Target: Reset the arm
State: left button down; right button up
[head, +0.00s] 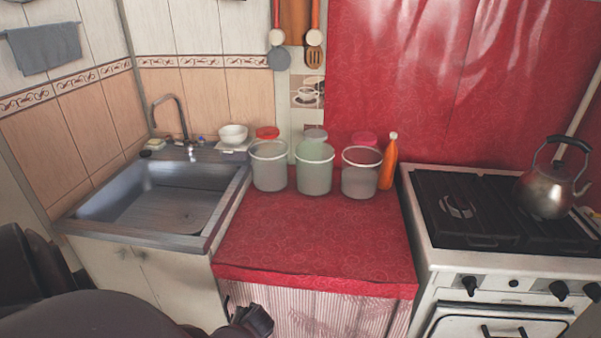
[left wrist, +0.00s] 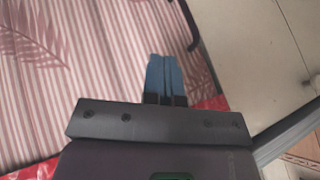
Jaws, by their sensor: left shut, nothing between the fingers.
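My left arm comes in from the lower left of the head view. Its left gripper (head: 254,318) hangs low in front of the striped curtain below the red counter's front edge. In the left wrist view the blue fingers of the left gripper (left wrist: 166,72) are together, with nothing between them. The striped curtain (left wrist: 80,60) and a pale cabinet front lie beyond the fingers. My right gripper shows in neither view.
The red oilcloth counter (head: 315,243) is clear in front. Along its back stand a left bucket (head: 269,172), a middle bucket (head: 314,178), a right bucket (head: 360,180) and an orange bottle (head: 388,165). A sink (head: 100,205) is left; a stove (head: 430,215) with a kettle (head: 545,194) is right.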

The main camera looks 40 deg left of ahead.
pick_arm(q)
jog(key=w+d+r+m+t+h, duration=0.3)
jog(key=w+d+r+m+t, duration=0.2)
jog(key=w+d+r+t, duration=0.5)
jog(key=s+d+r+m+h, duration=0.2)
jog(key=s+d+r+h, duration=0.2)
jog(key=s+d+r, duration=0.45)
jog(key=s+d+f, duration=0.2)
jog(key=s+f, duration=0.2)
jog(key=s, duration=0.1)
jog(key=shift+s+d, duration=0.2)
jog(key=shift+s, duration=0.15)
